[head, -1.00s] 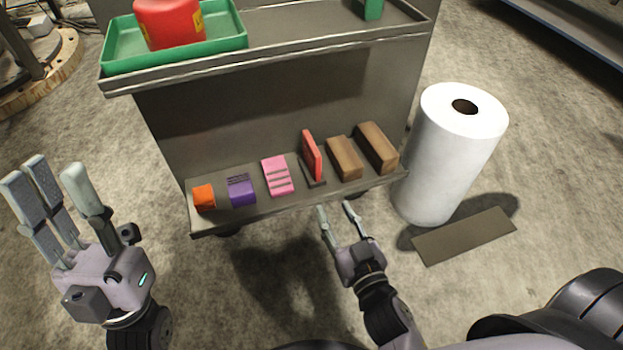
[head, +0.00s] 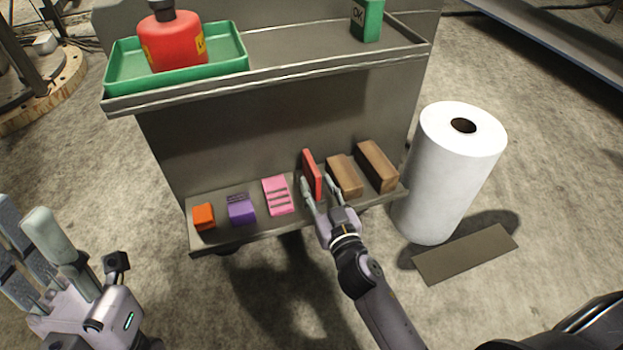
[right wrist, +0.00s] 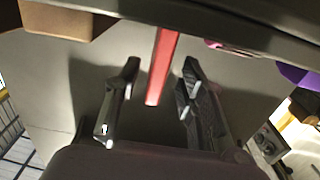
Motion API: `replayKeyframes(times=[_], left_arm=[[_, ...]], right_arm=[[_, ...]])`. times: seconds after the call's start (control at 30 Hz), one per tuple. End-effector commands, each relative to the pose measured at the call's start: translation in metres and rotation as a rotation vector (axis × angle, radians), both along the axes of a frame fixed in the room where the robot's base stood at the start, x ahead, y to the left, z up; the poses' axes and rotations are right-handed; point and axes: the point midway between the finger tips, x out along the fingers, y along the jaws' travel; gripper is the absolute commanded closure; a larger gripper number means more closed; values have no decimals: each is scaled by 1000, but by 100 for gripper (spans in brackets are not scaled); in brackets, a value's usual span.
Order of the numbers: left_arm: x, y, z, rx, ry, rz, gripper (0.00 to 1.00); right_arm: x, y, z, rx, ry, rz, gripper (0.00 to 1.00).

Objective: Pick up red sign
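The red sign (head: 311,172) stands upright on the lower shelf (head: 260,221) of a grey cart, between a pink block and a brown block. My right gripper (head: 318,187) is open at the sign, with its fingers on either side of it. In the right wrist view the red sign (right wrist: 162,65) runs between the two open fingers (right wrist: 156,88), with a visible gap to each. My left gripper (head: 35,250) is open and empty at the left, away from the cart and partly cut off by the frame.
A pink block (head: 277,195), a purple block (head: 241,209), an orange block (head: 204,216) and two brown blocks (head: 344,176) share the shelf. A green tray (head: 120,72) with a red bottle (head: 174,42) stands above. A white roll (head: 450,175) stands right.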

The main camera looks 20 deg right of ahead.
Motion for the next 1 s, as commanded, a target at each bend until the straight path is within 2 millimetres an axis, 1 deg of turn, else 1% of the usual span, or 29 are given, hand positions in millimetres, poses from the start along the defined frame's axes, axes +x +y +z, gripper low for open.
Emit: replayKeyframes(times=[0.17, 0.3, 0.43, 0.53, 0.73, 1.0], left_arm=[[0, 0, 5, 0, 1, 0, 70], [0, 0, 11, 0, 2, -1, 70], [0, 0, 8, 0, 1, -1, 70], [0, 0, 8, 0, 1, 0, 70], [0, 0, 8, 0, 1, 0, 70], [0, 0, 8, 0, 1, 0, 70]], right_arm=[[15, -1, 6, -4, -1, 1, 63], [35, -2, 12, -5, -1, 0, 63], [49, 0, 8, -2, 0, 1, 63], [54, 0, 8, 0, 1, 1, 63], [54, 0, 7, 0, 1, 1, 63], [53, 0, 7, 0, 1, 0, 81]])
